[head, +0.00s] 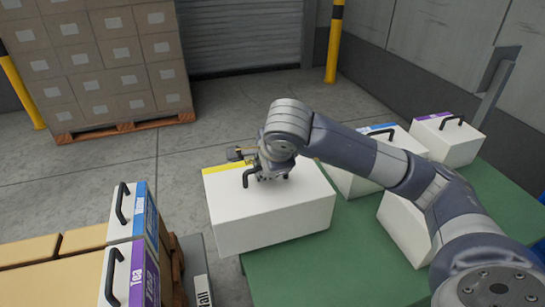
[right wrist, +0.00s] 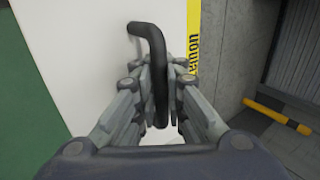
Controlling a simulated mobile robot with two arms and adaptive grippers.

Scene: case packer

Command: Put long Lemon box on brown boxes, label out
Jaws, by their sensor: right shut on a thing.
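The long white Lemon box (head: 280,215) has a yellow label strip on its far left edge and a black handle on top. In the right wrist view the yellow strip (right wrist: 193,40) carries the dark lettering "Lemon". My right gripper (head: 268,172) is shut on the box's black handle (right wrist: 155,60). The box is at the left end of the green table; I cannot tell whether it touches the top. The brown boxes (head: 50,284) are at the lower left and bear two white boxes, one with a blue label (head: 150,225) and one with a purple Tea label (head: 145,275). My left gripper is not in view.
The green table (head: 330,270) also holds white boxes with a blue label (head: 372,160) and a purple label (head: 445,140), and another partly behind my right arm. A pallet of brown cartons (head: 110,70) stands at the back left. Yellow posts (head: 334,45) stand by the shutter.

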